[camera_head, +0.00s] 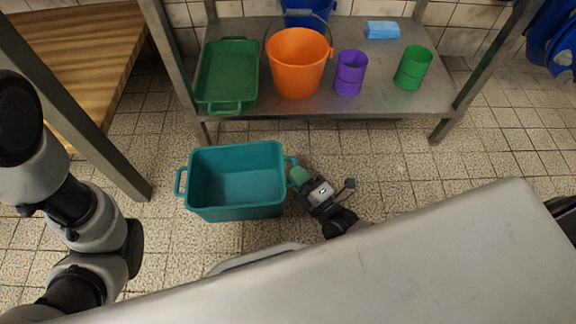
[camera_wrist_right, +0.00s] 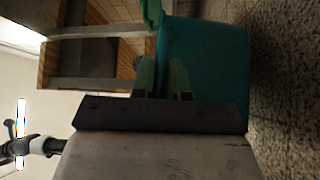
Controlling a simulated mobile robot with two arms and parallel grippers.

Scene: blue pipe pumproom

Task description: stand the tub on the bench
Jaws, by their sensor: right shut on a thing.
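The teal tub (camera_head: 238,178) is upright and empty, at or just above the tiled floor; I cannot tell whether it touches. It has a handle at each end. My right gripper (camera_head: 297,176) is shut on the tub's right handle. The right wrist view shows the green fingers (camera_wrist_right: 163,78) against the tub's teal end wall (camera_wrist_right: 203,70). A wooden-topped bench (camera_head: 85,50) with a metal frame stands at the upper left, and its top is partly cut off. My left arm shows at the left, but its gripper is not in view.
A metal rack (camera_head: 310,104) behind the tub holds a green tray (camera_head: 228,75), an orange bucket (camera_head: 297,62), a purple cup (camera_head: 350,73), a green cup (camera_head: 413,68), and a blue packet (camera_head: 382,30). Floor between the tub and rack is clear.

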